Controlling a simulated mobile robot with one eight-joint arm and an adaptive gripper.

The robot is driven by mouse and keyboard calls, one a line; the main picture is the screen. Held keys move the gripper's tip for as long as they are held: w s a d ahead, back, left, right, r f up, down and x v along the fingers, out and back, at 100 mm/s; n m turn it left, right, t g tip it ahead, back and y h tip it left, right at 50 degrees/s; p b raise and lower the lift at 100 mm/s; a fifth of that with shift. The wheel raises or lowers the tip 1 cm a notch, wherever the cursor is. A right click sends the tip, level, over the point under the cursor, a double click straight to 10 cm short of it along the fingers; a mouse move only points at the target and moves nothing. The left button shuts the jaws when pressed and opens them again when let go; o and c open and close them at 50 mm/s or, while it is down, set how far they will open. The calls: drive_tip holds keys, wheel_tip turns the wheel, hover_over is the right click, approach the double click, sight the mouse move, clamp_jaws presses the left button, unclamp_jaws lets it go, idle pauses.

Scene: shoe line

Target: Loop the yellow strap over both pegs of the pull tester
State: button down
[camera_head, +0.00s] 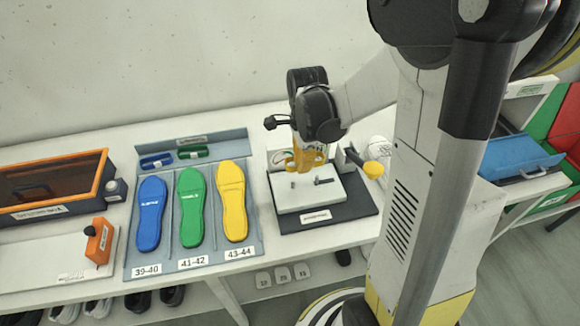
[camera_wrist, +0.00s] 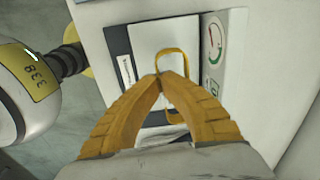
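My gripper (camera_head: 305,168) hangs over the pull tester's white plate (camera_head: 309,198). In the wrist view its orange fingertips (camera_wrist: 172,79) meet on the yellow strap (camera_wrist: 172,50). One end of the loop sticks out beyond the fingertips over the plate, and part of the band shows between the fingers. In the head view the strap blends with the orange fingers. Two small dark pegs, the left peg (camera_head: 293,185) and the right peg (camera_head: 323,181), stand on the plate below the gripper. I cannot make out the pegs in the wrist view. The strap appears clear of both pegs.
The tester has a dial (camera_wrist: 214,40) behind and a yellow knob (camera_head: 373,169) at right. Left is a rack with blue (camera_head: 150,214), green (camera_head: 191,208) and yellow (camera_head: 232,201) insoles, plus a blue strap (camera_head: 156,162) and a green strap (camera_head: 194,153).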

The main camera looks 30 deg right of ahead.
sight(302, 191)
drive_tip(key=shift+d+m, duration=0.1)
drive_tip(key=shift+m, duration=0.2)
drive_tip(key=shift+f+b, duration=3.9)
drive_tip(key=shift+f, duration=0.85)
drive_tip(key=c, duration=1.5)
unclamp_jaws()
drive_tip(key=shift+c, duration=0.2)
wheel_tip(302, 191, up, 12)
drive_tip(key=shift+s, duration=0.15)
